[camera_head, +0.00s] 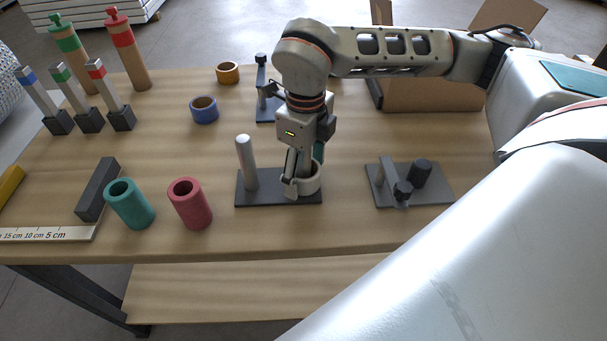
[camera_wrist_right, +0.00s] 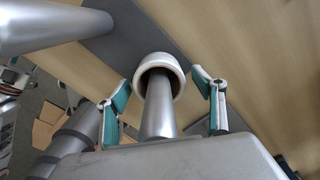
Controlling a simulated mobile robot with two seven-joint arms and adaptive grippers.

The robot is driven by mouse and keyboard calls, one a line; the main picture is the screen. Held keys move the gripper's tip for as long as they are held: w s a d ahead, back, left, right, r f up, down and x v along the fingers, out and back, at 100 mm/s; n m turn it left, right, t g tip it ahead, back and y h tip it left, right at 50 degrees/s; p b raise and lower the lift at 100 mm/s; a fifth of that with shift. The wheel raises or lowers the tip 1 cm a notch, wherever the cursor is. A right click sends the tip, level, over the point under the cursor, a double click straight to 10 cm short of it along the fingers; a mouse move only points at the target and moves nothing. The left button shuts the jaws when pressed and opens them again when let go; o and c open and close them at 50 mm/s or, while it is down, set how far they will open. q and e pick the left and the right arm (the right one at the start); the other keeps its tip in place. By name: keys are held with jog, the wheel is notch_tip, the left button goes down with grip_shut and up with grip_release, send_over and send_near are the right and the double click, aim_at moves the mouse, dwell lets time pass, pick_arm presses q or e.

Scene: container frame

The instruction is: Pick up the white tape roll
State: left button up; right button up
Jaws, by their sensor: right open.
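The white tape roll (camera_head: 314,184) sits low at the right end of a dark two-peg base (camera_head: 262,199), partly hidden by my right gripper (camera_head: 302,180). In the right wrist view the white tape roll (camera_wrist_right: 157,59) is around a metal peg (camera_wrist_right: 159,118). There my right gripper (camera_wrist_right: 164,84) is open, with one teal-padded finger on each side of the roll and visible gaps between. The base's other peg (camera_head: 246,163) is bare and upright. My left gripper is not in view.
A blue roll (camera_head: 204,110) and an orange roll (camera_head: 228,73) lie behind. Teal (camera_head: 130,204) and red (camera_head: 190,204) tubes stand at the left. A dark fixture (camera_head: 408,184) is at the right, and a cardboard box (camera_head: 430,95) stands behind it.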

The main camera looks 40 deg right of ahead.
jog(key=shift+f, duration=0.35)
jog(key=shift+c, duration=0.3)
jog(key=c, duration=1.1)
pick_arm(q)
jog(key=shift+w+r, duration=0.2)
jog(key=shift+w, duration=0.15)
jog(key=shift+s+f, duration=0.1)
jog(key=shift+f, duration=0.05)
